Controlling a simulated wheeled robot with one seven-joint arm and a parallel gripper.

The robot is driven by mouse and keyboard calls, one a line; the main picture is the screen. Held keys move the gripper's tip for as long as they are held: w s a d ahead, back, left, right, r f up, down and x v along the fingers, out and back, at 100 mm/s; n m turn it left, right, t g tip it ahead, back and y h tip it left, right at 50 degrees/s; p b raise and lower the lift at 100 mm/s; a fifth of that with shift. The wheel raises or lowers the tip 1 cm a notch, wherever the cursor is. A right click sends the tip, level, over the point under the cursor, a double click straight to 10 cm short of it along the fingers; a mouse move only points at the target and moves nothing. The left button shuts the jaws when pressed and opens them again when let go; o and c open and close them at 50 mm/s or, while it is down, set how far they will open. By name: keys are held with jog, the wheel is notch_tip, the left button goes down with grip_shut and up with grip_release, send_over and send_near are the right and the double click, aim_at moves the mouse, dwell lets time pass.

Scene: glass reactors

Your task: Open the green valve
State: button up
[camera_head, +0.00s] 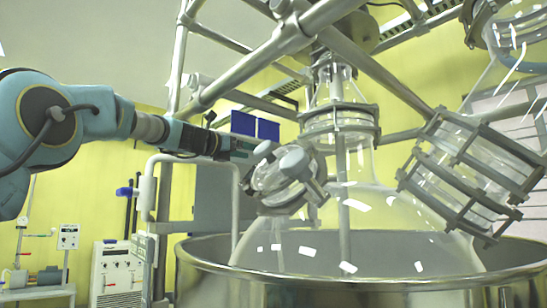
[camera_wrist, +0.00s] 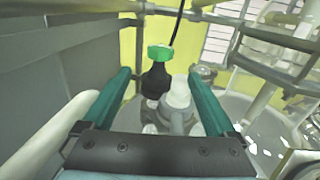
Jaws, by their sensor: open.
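The green valve shows in the wrist view as a bright green cap (camera_wrist: 160,53) on a black body (camera_wrist: 156,82). My gripper (camera_wrist: 158,71) is open, with one teal finger to the left of the valve and one to the right. The valve appears between the fingertips in the picture, with space on both sides; I cannot tell the depth exactly. In the head view my gripper (camera_head: 246,149) reaches in from the left, beside the glass flange joint. The green valve cannot be made out there.
A clamped glass side neck (camera_head: 285,178) is just right of my gripper. The large glass vessel (camera_head: 385,225) sits in a metal bath (camera_head: 300,275). Metal frame bars (camera_head: 265,52) pass above. A pale pipe (camera_wrist: 55,128) runs at the left of the wrist view.

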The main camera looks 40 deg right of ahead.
jog(key=d+p, duration=0.2)
jog(key=d, duration=0.1)
jog(key=d+p, duration=0.2)
jog(key=d, duration=0.1)
jog(key=d+p, duration=0.2)
jog(key=d, duration=0.1)
jog(key=shift+w+d+r, duration=0.1)
jog(key=shift+w+r, duration=0.05)
jog(key=shift+r, duration=0.15)
jog(key=shift+d+f+p, duration=0.2)
jog(key=shift+d+p, duration=0.3)
jog(key=shift+d, duration=0.2)
jog(key=c, duration=1.4)
jog(key=shift+s+d+n+t+b, duration=0.1)
jog(key=shift+s+n+t+b, duration=0.35)
jog(key=shift+t, duration=0.45)
jog(key=n+t, duration=0.2)
jog(key=shift+d+r+t+y+p, duration=0.1)
jog(key=shift+r+t+y+p, duration=0.05)
jog(key=shift+t+y+p, duration=0.2)
jog(key=shift+n+t+y+p, duration=0.45)
jog(key=shift+n+t+p, duration=0.1)
jog(key=shift+t, duration=0.4)
jog(key=shift+w, duration=0.1)
